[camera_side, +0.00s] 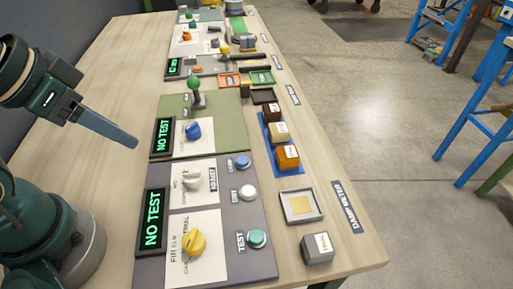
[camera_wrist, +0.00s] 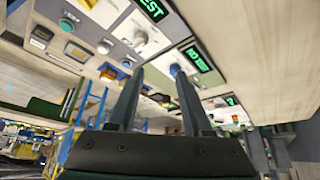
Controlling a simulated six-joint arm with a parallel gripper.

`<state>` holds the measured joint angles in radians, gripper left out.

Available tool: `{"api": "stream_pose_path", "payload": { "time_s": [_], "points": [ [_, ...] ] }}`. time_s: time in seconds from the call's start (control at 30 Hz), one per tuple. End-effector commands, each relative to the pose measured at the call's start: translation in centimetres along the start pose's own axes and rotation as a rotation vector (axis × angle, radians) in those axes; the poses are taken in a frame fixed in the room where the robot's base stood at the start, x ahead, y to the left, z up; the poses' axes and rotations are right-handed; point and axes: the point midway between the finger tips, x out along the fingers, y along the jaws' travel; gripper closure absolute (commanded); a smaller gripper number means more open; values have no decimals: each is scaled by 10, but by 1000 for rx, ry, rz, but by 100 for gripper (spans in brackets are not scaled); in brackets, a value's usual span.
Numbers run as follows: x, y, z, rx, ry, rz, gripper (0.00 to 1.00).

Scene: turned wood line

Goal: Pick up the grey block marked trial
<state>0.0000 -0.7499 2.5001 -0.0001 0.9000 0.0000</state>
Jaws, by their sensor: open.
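The grey block (camera_side: 317,248) sits on the table near its front right corner, with a white label on a face whose small print looks like "TRIAL". It also shows in the tilted wrist view as a small block (camera_wrist: 40,36) at the upper left. My gripper (camera_side: 130,141) is in the air over the left part of the table, well to the left of the block and farther back. In the wrist view its two fingers (camera_wrist: 160,75) are apart with nothing between them.
A square grey tray (camera_side: 301,206) with a yellowish pad lies just behind the block. Orange, tan and dark blocks stand on a blue strip (camera_side: 267,131) beyond it. A grey panel (camera_side: 236,168) with knobs, buttons and a "NO TEST" display (camera_side: 152,219) lies to the left.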

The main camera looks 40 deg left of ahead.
Motion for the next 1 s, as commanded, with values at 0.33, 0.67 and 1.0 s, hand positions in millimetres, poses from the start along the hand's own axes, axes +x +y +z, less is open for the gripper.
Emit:
{"api": "stream_pose_path", "payload": {
  "time_s": [0.33, 0.67, 1.0],
  "points": [
    [0, 0, 0, 0, 0, 0, 7],
    [-2, 4, 1, -58, -12, 21, 7],
    [-22, 70, -41, -407, -198, 300, 7]
  ]
}}
